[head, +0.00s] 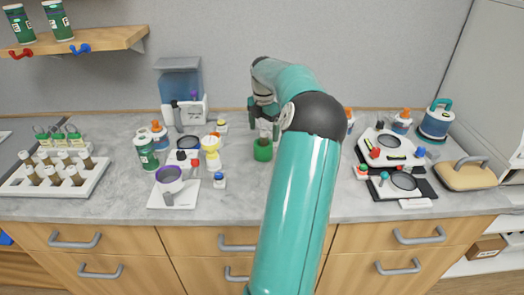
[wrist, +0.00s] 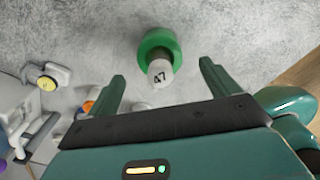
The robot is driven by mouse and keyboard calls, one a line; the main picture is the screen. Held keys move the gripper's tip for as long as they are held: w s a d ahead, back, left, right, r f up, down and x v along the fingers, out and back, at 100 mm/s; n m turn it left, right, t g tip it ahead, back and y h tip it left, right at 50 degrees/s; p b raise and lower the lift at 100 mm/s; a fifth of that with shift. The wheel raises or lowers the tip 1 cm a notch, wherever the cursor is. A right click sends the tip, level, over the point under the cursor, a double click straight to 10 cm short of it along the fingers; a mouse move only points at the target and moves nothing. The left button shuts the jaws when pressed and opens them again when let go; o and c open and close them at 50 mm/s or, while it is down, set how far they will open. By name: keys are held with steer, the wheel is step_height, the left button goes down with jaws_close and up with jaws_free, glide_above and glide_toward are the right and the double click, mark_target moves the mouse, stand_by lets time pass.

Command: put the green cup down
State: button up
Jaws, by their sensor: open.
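The green cup (head: 263,150) stands upright on the grey counter, near the middle of the head view. In the wrist view the green cup (wrist: 158,44) shows as a green ring with a white piece marked 47 (wrist: 160,73) at its near side. My gripper (head: 264,108) is above the cup in the head view. In the wrist view my gripper (wrist: 162,78) has its two fingers spread wide, with a gap on both sides of the marked piece. The fingers touch nothing that I can see. My arm hides part of the counter to the right of the cup.
Left of the cup stand a yellow and white funnel-like thing (head: 211,152) and a white scale with a purple-rimmed pot (head: 169,180). A rack of vials (head: 55,175) is far left. Devices with black pads (head: 390,150) stand right. The counter in front of the cup is clear.

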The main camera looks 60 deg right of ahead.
mark_target(264, 140)
step_height(264, 140, down, 6)
steer(key=shift+r, duration=0.1)
steer(key=c, duration=1.3)
steer(key=shift+r, duration=0.15)
steer(key=shift+d+r, duration=0.1)
steer(key=shift+r, duration=0.1)
step_height(264, 140, up, 3)
steer(key=s+a+r, duration=0.2)
steer(key=a+r, duration=0.1)
steer(key=s+a+r, duration=0.3)
steer(key=a, duration=0.1)
steer(key=s+a+r, duration=0.3)
steer(key=a, duration=0.1)
steer(key=shift+s+a+r, duration=0.15)
steer(key=shift+s+r, duration=0.05)
